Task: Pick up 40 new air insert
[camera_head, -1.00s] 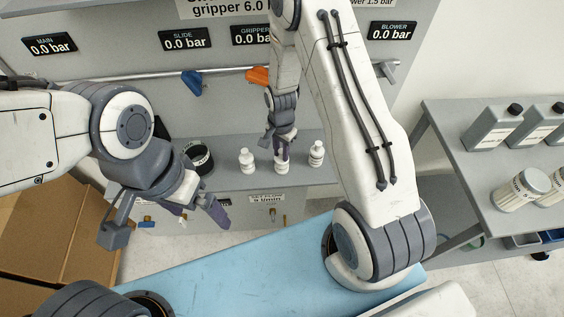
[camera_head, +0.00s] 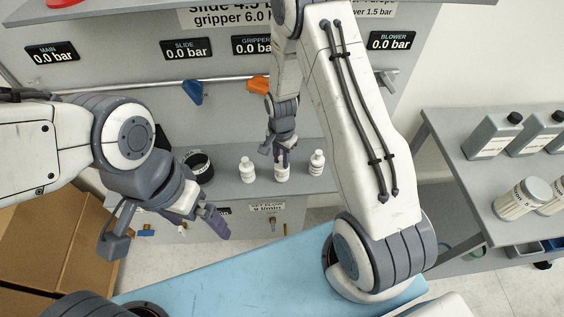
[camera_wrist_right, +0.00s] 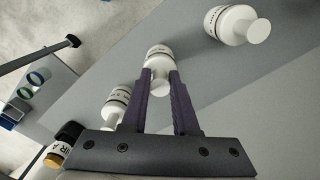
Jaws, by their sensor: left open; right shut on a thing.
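Three white bottle-shaped inserts with dark bands stand in a row on the grey shelf. In the head view they are the left insert (camera_head: 247,170), the middle insert (camera_head: 281,174) and the right insert (camera_head: 317,163). My right gripper (camera_head: 283,157) comes down from above and is shut on the middle insert. The right wrist view shows its two purple fingers (camera_wrist_right: 160,92) on either side of the middle insert's neck (camera_wrist_right: 158,62). The insert's label is too small to read. My left gripper (camera_head: 205,222) is open and empty, in front of the shelf at the left.
A black ring-shaped container (camera_head: 199,165) stands on the shelf left of the inserts. A blue valve handle (camera_head: 193,91) and an orange one (camera_head: 258,85) sit on the pipe behind. A side table (camera_head: 470,170) at right holds bottles and jars. Cardboard boxes (camera_head: 60,240) stand at lower left.

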